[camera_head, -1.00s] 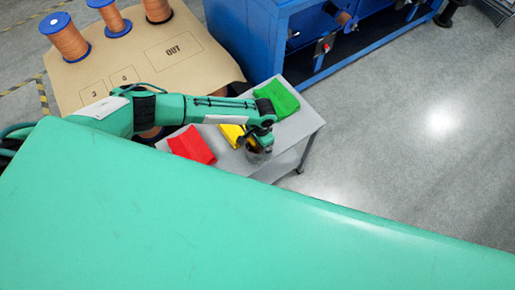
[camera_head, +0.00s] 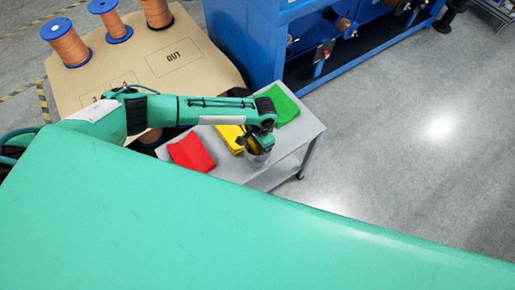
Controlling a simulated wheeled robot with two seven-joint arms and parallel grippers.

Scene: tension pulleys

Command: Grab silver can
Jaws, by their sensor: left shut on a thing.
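The silver can (camera_head: 257,159) shows at the front edge of a small grey cart, partly hidden by my left gripper. My left gripper (camera_head: 255,147) reaches in from the left over the cart and is shut on the can. Its fingers are small and dark here, and the can's upper part is covered by them. I cannot tell whether the can touches the cart top. My right gripper is not in view.
The grey cart (camera_head: 290,140) bears a red cloth (camera_head: 192,152), a yellow cloth (camera_head: 229,136) and a green cloth (camera_head: 284,106). A brown mat (camera_head: 170,62) with copper spools (camera_head: 68,44) lies behind left. A blue machine (camera_head: 245,40) stands behind. Floor at right is clear.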

